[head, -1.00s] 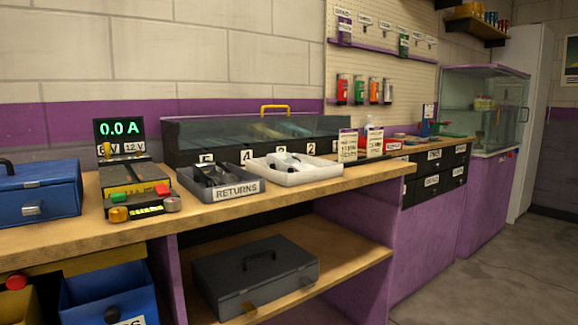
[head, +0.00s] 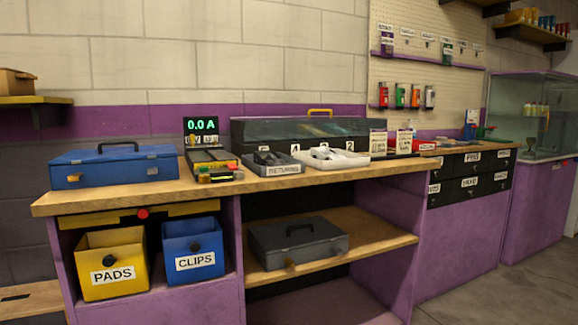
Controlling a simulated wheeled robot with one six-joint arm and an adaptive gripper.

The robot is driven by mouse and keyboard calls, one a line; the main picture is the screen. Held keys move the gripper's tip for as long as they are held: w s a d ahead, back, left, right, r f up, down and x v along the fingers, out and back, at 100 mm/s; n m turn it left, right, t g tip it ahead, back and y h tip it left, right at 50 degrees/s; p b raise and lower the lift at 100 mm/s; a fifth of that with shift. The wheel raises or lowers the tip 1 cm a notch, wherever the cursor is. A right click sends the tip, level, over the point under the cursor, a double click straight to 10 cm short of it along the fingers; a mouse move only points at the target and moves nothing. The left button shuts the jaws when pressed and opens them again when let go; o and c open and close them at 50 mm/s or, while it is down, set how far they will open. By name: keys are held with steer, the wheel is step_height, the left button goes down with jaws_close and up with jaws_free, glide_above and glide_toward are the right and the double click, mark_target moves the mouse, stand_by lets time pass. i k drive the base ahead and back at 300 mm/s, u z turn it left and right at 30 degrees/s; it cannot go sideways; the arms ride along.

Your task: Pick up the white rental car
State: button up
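I cannot make out a white rental car in the head view. A long dark case (head: 262,138) with a clear lid and a yellow handle stands at the back of the bench. Shapes inside it are too dim to tell. In front of it are a grey tray (head: 275,170) labelled RETURNS with dark items in it, and a white tray (head: 335,164) whose contents are unclear. My gripper is not in view.
The wooden bench (head: 130,196) carries a blue toolbox (head: 115,168) and a meter (head: 200,125) reading 0.0 A. Below are yellow PADS (head: 112,270) and blue CLIPS (head: 193,262) bins and a grey case (head: 298,245). Free floor (head: 520,280) lies at the right.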

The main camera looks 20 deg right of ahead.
mark_target(319, 153)
steer(key=u, duration=0.25)
steer(key=k, duration=0.5)
steer(key=z, duration=0.9)
steer(key=i, duration=1.35)
steer(key=u, duration=0.25)
